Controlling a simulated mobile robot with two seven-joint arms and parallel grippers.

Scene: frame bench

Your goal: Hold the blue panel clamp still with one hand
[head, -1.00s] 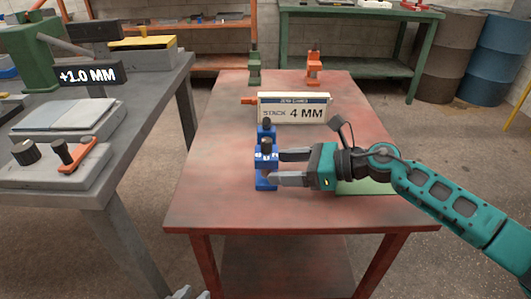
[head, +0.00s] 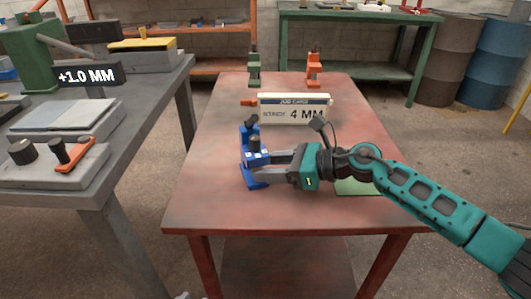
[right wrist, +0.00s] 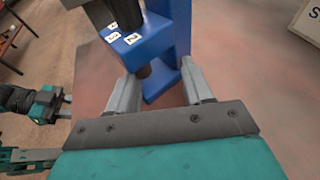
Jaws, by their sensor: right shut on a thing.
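The blue panel clamp (head: 255,178) stands on the red table in the head view, with dark knobs on top and small white number labels. My right gripper (head: 273,165) comes in from the right and is shut on the clamp. In the right wrist view the two grey fingers lie either side of the clamp's (right wrist: 160,45) lower dark part. My left gripper (right wrist: 52,104) seems to show as a teal and black part at the left of the right wrist view; its jaws are unclear.
A job card (head: 293,108) reading "STACK 4 MM" stands behind the clamp. A green clamp (head: 254,70) and an orange clamp (head: 314,69) stand at the table's far edge. A green mat (head: 357,187) lies under my right arm. The red table's (head: 210,195) front left is bare.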

